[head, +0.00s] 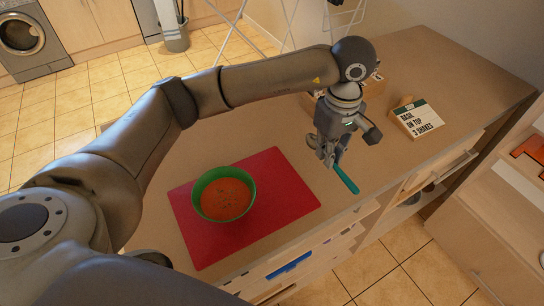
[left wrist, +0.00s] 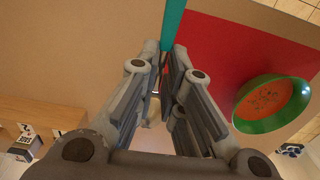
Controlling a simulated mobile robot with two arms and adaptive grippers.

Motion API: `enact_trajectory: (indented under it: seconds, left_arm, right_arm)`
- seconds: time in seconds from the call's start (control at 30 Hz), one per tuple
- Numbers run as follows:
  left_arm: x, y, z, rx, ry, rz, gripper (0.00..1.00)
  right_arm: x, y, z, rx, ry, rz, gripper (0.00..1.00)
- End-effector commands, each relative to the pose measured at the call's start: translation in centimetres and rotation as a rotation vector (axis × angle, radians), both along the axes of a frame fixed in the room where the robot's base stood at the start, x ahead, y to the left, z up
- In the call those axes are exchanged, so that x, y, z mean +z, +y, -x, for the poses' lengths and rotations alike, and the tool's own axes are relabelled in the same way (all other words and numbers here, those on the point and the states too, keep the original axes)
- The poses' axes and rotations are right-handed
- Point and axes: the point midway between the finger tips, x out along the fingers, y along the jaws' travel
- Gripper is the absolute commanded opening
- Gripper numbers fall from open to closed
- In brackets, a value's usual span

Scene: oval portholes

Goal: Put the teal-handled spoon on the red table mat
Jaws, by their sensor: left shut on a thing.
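The teal-handled spoon (head: 346,180) is held by my left gripper (head: 329,160), to the right of the red table mat (head: 280,185) over the wooden counter. My left gripper is shut on it, and its teal handle sticks out toward the counter's front edge. In the left wrist view the teal handle (left wrist: 174,22) runs up from between the fingertips (left wrist: 167,52). The mat (left wrist: 222,40) lies to the right of the fingers there. I cannot tell how high the spoon is above the counter. My right gripper is not in view.
A green bowl (head: 197,205) of orange soup stands on the mat's left part; the mat's right part is bare. Open shelves and drawers (head: 400,205) lie below the counter's front edge.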

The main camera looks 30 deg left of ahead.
Motion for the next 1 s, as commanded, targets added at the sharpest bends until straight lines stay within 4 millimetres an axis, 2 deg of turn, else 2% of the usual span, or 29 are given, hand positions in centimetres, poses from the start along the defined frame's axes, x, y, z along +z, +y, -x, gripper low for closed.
enact_trajectory:
  seconds: [0.03,0.17,0.23,0.4,0.5,0.6,0.73,0.9,1.0]
  left_arm:
    - [-0.1,1.5,0.2,0.006,0.005,-0.003,0.0]
    - [-1.5,4.6,0.6,0.007,0.006,-0.002,0.0]
    - [-2.2,6.4,0.8,0.006,0.004,-0.003,0.0]
    - [-5.6,8.7,1.0,0.004,0.005,-0.002,0.0]
    - [-6.7,9.5,1.0,0.002,0.003,-0.002,0.0]
    - [-7.4,9.9,1.0,0.001,0.001,-0.001,0.0]
    - [-8.5,10.9,1.2,0.003,0.003,-0.002,0.0]
    - [-10.9,10.7,1.1,0.001,0.001,0.0,0.0]
    - [-11.5,10.7,1.1,0.0,0.0,0.0,0.0]
  right_arm:
    - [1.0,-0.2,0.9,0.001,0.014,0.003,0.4]
    - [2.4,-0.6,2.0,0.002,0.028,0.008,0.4]
    - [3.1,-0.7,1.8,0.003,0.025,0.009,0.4]
    - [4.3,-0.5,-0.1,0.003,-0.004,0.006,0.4]
    - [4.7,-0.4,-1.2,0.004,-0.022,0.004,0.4]
    - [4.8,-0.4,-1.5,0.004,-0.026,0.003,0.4]
    - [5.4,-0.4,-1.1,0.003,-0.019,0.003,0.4]
    - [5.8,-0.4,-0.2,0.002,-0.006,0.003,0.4]
    - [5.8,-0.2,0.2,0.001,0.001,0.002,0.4]
